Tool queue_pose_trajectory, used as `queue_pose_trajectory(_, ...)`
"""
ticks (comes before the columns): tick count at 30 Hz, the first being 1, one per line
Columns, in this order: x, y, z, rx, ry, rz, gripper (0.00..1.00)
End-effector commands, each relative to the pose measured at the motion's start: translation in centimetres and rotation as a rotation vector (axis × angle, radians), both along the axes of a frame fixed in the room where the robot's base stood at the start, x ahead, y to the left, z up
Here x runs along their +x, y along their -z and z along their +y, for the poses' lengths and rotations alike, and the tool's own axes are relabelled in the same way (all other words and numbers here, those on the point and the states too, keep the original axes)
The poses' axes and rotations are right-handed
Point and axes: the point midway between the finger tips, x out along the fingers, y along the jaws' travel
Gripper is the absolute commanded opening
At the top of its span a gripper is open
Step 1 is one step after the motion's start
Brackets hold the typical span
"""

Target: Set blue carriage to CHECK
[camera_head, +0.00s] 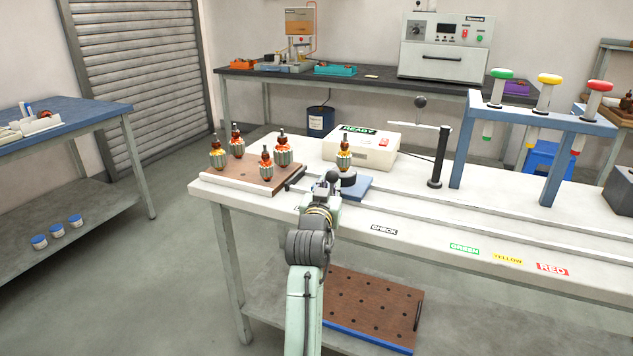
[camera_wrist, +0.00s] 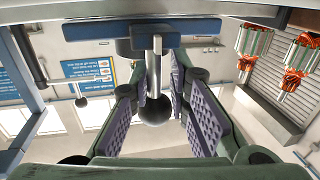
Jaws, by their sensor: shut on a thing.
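The blue carriage (camera_head: 358,188) sits on the rails at the left part of the white bench, with an armature (camera_head: 344,158) upright on its dark round holder. The CHECK label (camera_head: 384,230) is on the bench's front strip, to the right of the carriage. My gripper (camera_head: 331,180) is at the carriage's front left and hides part of it. In the wrist view, my gripper (camera_wrist: 158,112) has its purple-padded fingers on both sides of a black ball knob (camera_wrist: 154,109) on a short stem. The exact contact is hard to see.
A brown board (camera_head: 250,178) with several armatures stands left of the carriage. Behind is a white READY box (camera_head: 362,146). The rails between look clear.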

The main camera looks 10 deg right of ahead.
Motion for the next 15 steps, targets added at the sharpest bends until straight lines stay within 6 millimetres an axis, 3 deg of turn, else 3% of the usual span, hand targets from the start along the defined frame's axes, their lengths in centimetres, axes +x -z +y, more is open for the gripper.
queue_pose_trajectory(1, -0.7, -0.3, -1.3, 0.005, 0.009, -0.003, 0.0)
queue_pose_trajectory(15, -5.6, -0.3, -8.5, 0.003, 0.009, -0.005, 0.0)
